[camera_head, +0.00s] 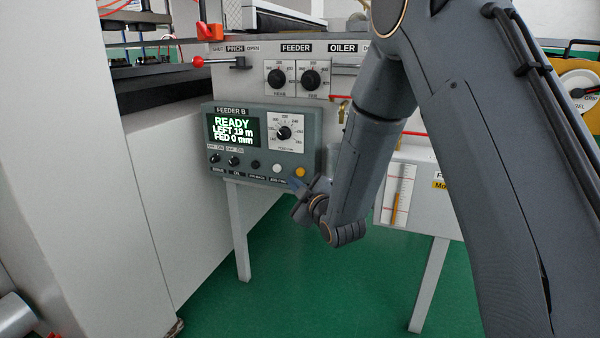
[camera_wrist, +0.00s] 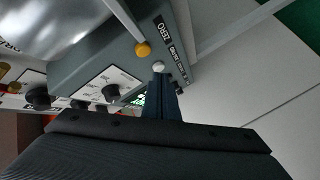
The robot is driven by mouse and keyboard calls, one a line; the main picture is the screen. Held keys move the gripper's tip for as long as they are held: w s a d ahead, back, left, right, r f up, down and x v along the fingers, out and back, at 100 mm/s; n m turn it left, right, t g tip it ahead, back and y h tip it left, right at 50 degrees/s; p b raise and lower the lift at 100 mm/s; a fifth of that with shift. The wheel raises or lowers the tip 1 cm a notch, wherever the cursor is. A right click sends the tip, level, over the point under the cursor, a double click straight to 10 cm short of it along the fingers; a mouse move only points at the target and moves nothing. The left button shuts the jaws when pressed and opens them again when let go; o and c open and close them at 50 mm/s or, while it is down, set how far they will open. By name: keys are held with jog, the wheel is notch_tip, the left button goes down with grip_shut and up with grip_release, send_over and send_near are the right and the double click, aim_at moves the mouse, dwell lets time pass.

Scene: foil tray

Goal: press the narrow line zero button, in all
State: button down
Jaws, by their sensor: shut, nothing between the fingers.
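The grey FEEDER B box (camera_head: 312,140) carries a screen (camera_head: 233,130) reading READY, LEFT 19 m, FED 0 mm. Along its lower front are two switches, a dark button (camera_head: 255,165), a white button (camera_head: 276,168) and an orange button (camera_head: 300,172). In the wrist view a ZERO label (camera_wrist: 163,30) sits beside the orange button (camera_wrist: 143,49), with the white button (camera_wrist: 159,66) next to it. My gripper (camera_head: 294,182) is shut and empty, just in front of the box's lower right corner. In the wrist view its fingertips (camera_wrist: 162,79) appear close to the white button; contact cannot be told.
A dial (camera_head: 284,133) is on the box's right side. A white panel with a gauge (camera_head: 398,195) stands right, behind my arm. Green floor (camera_head: 300,290) is open below.

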jog(key=shift+s+a, duration=0.2)
jog(key=shift+s, duration=0.3)
jog(key=shift+s+a, duration=0.15)
jog(key=shift+s, duration=0.3)
jog(key=s+a+f+m+g+h, duration=0.2)
jog(key=s+f+g, duration=0.15)
jog(key=s, duration=0.55)
jog(key=s+a+f+m+g+h, duration=0.1)
jog(key=s+f+m+g+h, duration=0.3)
jog(key=s, duration=0.6)
jog(key=s+d+r+m+g+h, duration=0.1)
jog(key=s+d+g, duration=0.25)
jog(key=s, duration=0.85)
jog(key=s+d+r+m+g, duration=0.1)
jog(key=s+d+r+g, duration=0.2)
jog(key=s, duration=0.8)
jog(key=d+r+m+p, duration=0.3)
jog(key=d+r+p, duration=0.6)
jog(key=r+p, duration=0.3)
jog(key=s+d+r+m+g+p, duration=0.1)
jog(key=d+r+m+p, duration=0.3)
jog(key=d+r+p, duration=0.6)
notch_tip(320, 180, up, 2)
jog(key=p, duration=0.5)
jog(key=shift+d+h, duration=0.3)
